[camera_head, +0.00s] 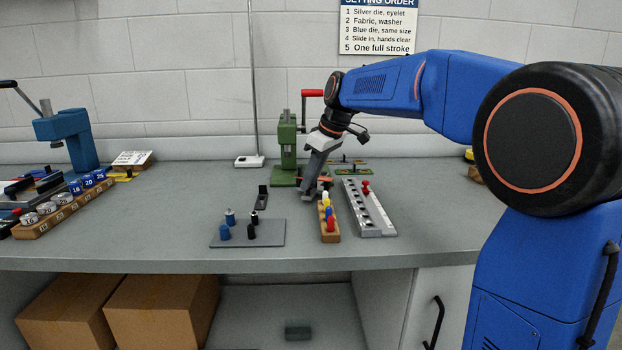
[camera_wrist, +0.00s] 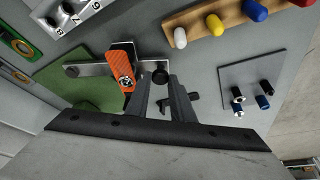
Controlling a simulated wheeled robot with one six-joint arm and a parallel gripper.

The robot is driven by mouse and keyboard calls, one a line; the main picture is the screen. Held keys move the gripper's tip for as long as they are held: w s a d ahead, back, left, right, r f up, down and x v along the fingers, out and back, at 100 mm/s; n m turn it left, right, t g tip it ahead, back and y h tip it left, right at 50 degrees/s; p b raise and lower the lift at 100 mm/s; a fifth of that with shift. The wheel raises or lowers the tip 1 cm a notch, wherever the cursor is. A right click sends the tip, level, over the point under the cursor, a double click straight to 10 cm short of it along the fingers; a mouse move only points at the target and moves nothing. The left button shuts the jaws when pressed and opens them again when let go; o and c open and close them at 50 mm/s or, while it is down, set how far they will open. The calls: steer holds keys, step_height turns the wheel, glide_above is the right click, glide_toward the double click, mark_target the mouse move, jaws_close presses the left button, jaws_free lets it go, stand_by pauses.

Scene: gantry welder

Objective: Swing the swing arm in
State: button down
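The swing arm (camera_wrist: 91,70) is a flat grey bar over a green base plate (camera_wrist: 97,92) in the wrist view. It carries an orange block (camera_wrist: 124,69) and a black knob (camera_wrist: 160,73) near its right end. My gripper (camera_wrist: 162,82) has its two dark fingers apart, with the knob near and between the tips; contact cannot be told. In the head view my gripper (camera_head: 306,193) is low, just in front of the green press (camera_head: 288,150) with a red handle. My gripper and forearm hide part of the press base and swing arm there.
A wooden rack (camera_head: 330,233) with coloured knobs and a grey numbered rail (camera_head: 376,222) stand close on the right. A grey plate (camera_head: 270,238) with small dies lies in front left. A blue press (camera_head: 66,135) stands far left.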

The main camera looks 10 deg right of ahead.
steer(key=shift+w+a, duration=0.1)
steer(key=shift+a, duration=0.05)
steer(key=shift+w+a+m+t+h, duration=0.25)
steer(key=shift+w+a+m, duration=0.45)
steer(key=shift+a, duration=0.2)
steer(key=shift+w+a+m+t+h, duration=0.15)
steer(key=shift+w+a+m+h, duration=0.1)
steer(key=shift+w+a+m, duration=0.45)
steer(key=shift+w+a+m+h, duration=0.6)
steer(key=shift+w+a+m, duration=1.25)
steer(key=shift+w, duration=0.1)
steer(key=shift+w+a+m+t+h, duration=0.25)
steer(key=shift+w+m, duration=0.2)
steer(key=shift+w, duration=0.25)
steer(key=shift+w+a+m+t+h, duration=0.15)
steer(key=shift+w+a+m, duration=0.25)
steer(key=shift+w, duration=0.25)
steer(key=shift+w+a+m+h, duration=0.15)
steer(key=shift+w+m, duration=0.25)
steer(key=shift+w, duration=0.15)
steer(key=shift+w+a+m+h, duration=0.1)
steer(key=shift+w+m+h, duration=0.05)
steer(key=shift+w+m, duration=0.3)
steer(key=shift+w+a+m+h, duration=0.15)
steer(key=shift+w+m+h, duration=0.15)
steer(key=shift+w+m, duration=0.6)
steer(key=shift+w+a+m+h, duration=0.1)
steer(key=shift+w+m+h, duration=0.3)
steer(key=shift+w, duration=0.9)
